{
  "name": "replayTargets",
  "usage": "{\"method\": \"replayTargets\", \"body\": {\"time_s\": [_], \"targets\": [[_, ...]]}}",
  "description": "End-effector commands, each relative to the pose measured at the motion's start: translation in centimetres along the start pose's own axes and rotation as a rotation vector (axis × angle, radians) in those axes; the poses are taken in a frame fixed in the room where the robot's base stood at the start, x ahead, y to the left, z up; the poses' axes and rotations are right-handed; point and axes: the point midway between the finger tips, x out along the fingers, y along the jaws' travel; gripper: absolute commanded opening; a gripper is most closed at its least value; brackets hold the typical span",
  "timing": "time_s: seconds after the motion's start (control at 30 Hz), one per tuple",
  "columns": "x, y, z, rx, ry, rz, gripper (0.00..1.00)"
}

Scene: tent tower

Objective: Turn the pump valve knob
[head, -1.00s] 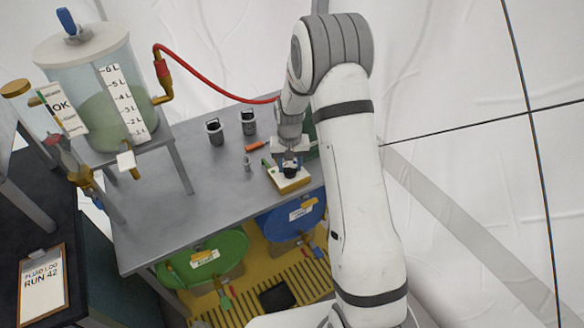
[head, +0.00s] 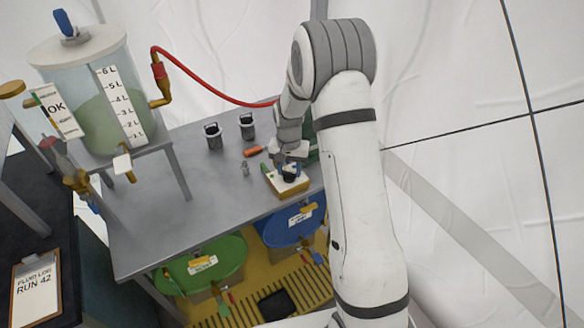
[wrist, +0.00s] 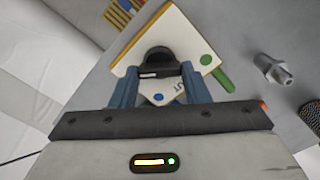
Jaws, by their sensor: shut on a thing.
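The pump valve knob (wrist: 158,60) is a black round knob on a white-topped box with yellow sides (wrist: 190,30), which sits on the grey table near its right front edge. The box also shows in the head view (head: 288,184), with the knob mostly hidden by my gripper. My gripper (wrist: 157,82) points down at the box, its two blue-grey fingers shut on the knob from both sides. A green lever (wrist: 222,79) lies at the box's side, and a blue dot and a green dot mark its top.
A metal fitting (wrist: 275,70) stands on the table beside the box. Two dark cups (head: 213,136) and an orange piece (head: 252,151) are behind it. A clear tank (head: 95,100) with a red hose (head: 200,84) stands at left. Green (head: 205,262) and blue (head: 290,228) drums sit below.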

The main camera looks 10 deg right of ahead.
Motion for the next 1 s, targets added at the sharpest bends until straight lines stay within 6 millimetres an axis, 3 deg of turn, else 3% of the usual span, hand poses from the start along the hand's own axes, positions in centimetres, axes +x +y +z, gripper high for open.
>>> {"method": "replayTargets", "body": {"time_s": [0.03,0.07,0.3,0.63,1.0], "targets": [[-0.4,-0.3,-0.4,-0.001,0.014,-0.007,0.19],[-0.4,-0.3,-0.4,-0.001,0.013,-0.007,0.44],[-0.2,-0.2,-0.2,-0.002,0.007,-0.003,0.64],[-0.8,-0.2,-0.2,-0.002,0.006,-0.003,0.64],[-6.7,-0.2,-0.4,-0.002,0.008,-0.004,0.64]]}}
